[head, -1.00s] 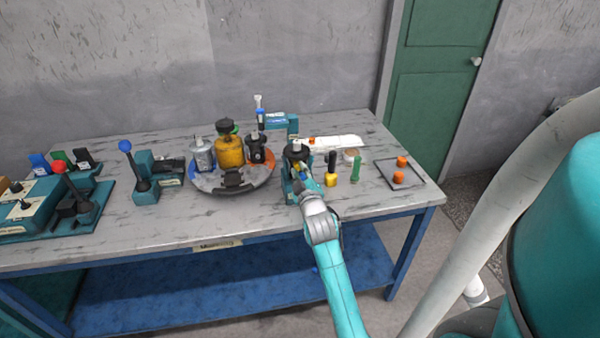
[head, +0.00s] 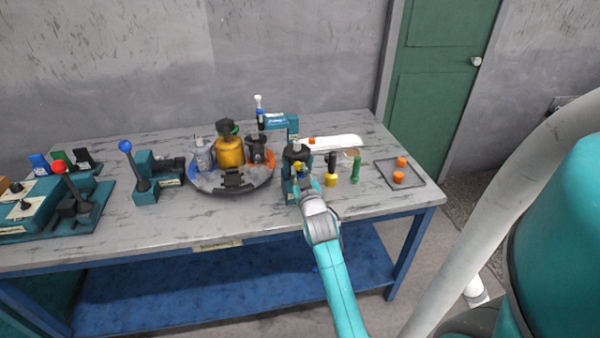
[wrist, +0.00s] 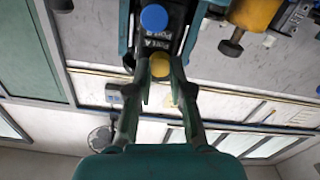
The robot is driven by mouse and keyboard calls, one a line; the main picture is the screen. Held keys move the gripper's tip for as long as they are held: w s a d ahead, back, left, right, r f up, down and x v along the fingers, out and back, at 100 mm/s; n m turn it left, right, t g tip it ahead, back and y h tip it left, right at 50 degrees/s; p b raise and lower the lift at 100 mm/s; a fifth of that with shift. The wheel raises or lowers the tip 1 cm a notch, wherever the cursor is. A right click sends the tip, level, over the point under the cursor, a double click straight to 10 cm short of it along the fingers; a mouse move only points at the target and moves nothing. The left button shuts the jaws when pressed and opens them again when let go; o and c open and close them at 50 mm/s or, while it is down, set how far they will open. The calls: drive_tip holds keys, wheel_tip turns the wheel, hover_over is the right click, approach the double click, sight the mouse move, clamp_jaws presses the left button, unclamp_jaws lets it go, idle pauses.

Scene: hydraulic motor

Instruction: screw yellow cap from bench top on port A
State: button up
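The dark hydraulic motor (head: 297,153) stands upright in a teal holder on the bench, straight ahead of my arm. In the wrist view a blue cap (wrist: 153,18) sits on its face beside a label that appears to read PORT A. The yellow cap (wrist: 160,66) is at the motor face on the other side of that label, so it appears seated at port A. My gripper (wrist: 160,72) has one finger on each side of the yellow cap, with narrow gaps showing, so it looks open around it. The exact thread contact is hidden.
A round turntable (head: 205,184) with several motor parts stands left of the motor. Yellow-and-black (head: 331,169) and green (head: 356,170) tools stand close on the right. A tray (head: 411,180) with orange caps (head: 399,177) lies farther right. The front bench strip is mostly clear.

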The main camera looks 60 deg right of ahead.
drive_tip(key=shift+o, duration=0.8)
drive_tip(key=n, duration=0.5)
drive_tip(key=shift+n, duration=0.4)
drive_tip(key=shift+c, duration=0.2)
clamp_jaws()
drive_tip(key=shift+m, duration=0.3)
